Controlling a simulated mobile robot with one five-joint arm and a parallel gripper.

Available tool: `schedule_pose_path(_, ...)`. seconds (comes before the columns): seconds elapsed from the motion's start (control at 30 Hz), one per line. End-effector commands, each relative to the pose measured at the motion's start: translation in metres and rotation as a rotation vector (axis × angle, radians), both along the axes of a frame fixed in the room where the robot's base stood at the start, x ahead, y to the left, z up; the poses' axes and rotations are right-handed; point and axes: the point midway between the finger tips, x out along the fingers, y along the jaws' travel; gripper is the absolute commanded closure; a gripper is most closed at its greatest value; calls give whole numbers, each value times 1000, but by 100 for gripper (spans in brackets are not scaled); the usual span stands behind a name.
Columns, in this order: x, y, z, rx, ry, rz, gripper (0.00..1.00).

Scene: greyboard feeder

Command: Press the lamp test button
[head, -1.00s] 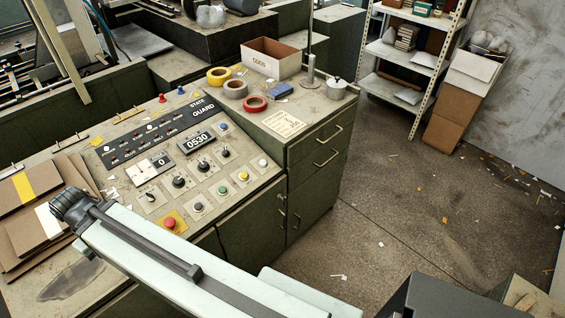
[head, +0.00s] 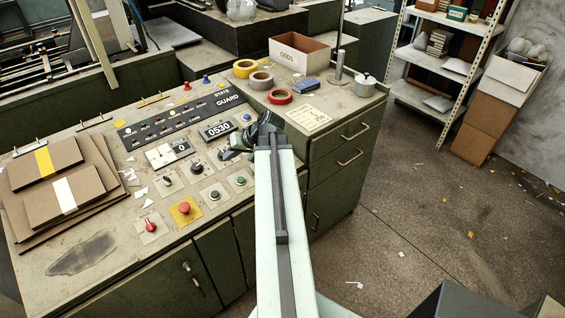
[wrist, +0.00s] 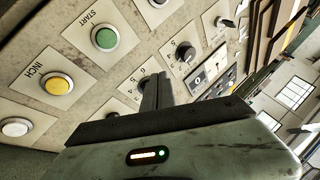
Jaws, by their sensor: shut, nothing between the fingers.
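The control panel (head: 205,165) slopes on the green cabinet. No label reading lamp test is legible in either view. In the wrist view a round white button (wrist: 15,127) sits at the lower left, beside the yellow INCH button (wrist: 57,83) and the green START button (wrist: 105,38). The green button (head: 240,180) and a blue button (head: 246,117) show in the head view; my arm hides the white and yellow ones. My gripper (wrist: 157,78) is shut and empty over the panel, near the dark knobs. Its tips in the head view (head: 229,154) are small; contact cannot be told.
A red stop button (head: 184,208) on a yellow plate and a red selector (head: 149,225) are at the panel's front. Rotary knobs (wrist: 183,52) stand up near my fingers. Cardboard sheets (head: 100,205) lie left. Tape rolls (head: 280,96) and an ODDS box (head: 300,55) stand behind.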

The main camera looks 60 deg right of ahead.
Motion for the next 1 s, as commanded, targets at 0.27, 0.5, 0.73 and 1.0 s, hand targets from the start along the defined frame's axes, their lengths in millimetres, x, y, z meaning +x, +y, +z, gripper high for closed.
schedule_pose_path(0.27, -103, -143, 16, -44, -231, -291, 100)
schedule_pose_path(0.5, -143, -181, 27, -74, -301, -381, 100)
schedule_pose_path(0.73, -144, -182, 28, -74, -303, -383, 100)
schedule_pose_path(1.0, -142, -182, 19, -73, -302, -382, 100)
